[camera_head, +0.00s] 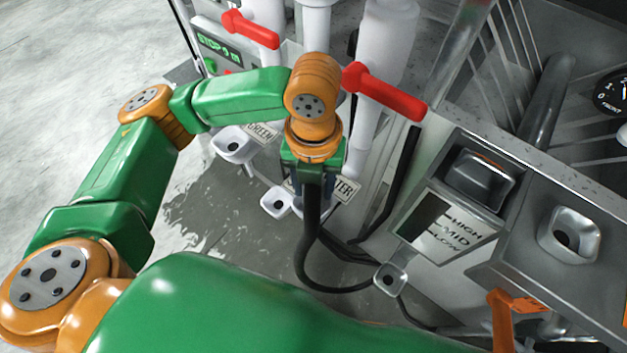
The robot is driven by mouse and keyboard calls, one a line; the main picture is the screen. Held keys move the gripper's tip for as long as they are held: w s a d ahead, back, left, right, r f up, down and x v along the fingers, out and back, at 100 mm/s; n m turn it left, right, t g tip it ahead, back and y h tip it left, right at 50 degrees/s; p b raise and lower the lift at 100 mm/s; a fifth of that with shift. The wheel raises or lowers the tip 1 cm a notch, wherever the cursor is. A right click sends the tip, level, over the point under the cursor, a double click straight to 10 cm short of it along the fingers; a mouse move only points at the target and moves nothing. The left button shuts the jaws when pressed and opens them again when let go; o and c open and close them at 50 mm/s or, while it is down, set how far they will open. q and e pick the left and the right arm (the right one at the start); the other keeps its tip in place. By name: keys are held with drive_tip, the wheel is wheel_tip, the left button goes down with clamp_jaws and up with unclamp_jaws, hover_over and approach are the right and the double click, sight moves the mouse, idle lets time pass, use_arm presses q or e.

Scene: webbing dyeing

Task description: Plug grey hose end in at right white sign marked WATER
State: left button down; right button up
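My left gripper (312,165) points down in front of the white pipes, seen from above behind its orange wrist. A dark grey hose (306,240) runs out from it, drops and curves right near the floor. The gripper appears shut on the hose's upper end, which it hides. The white WATER sign (344,191) is just right of and below the gripper, its first letters covered. A pale square socket (278,203) sits at the left of this sign. Any socket directly behind the gripper is hidden. My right gripper is not in view.
A GREEN sign (264,133) and its socket (234,145) are left of the gripper. A HIGH/MID/LOW gauge (440,228) and metal funnel (568,235) stand right. Another socket (390,279) sits low. Wet floor lies left.

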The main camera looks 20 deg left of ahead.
use_arm(q)
drive_tip(key=shift+f, duration=0.5)
drive_tip(key=shift+c, duration=1.3)
unclamp_jaws()
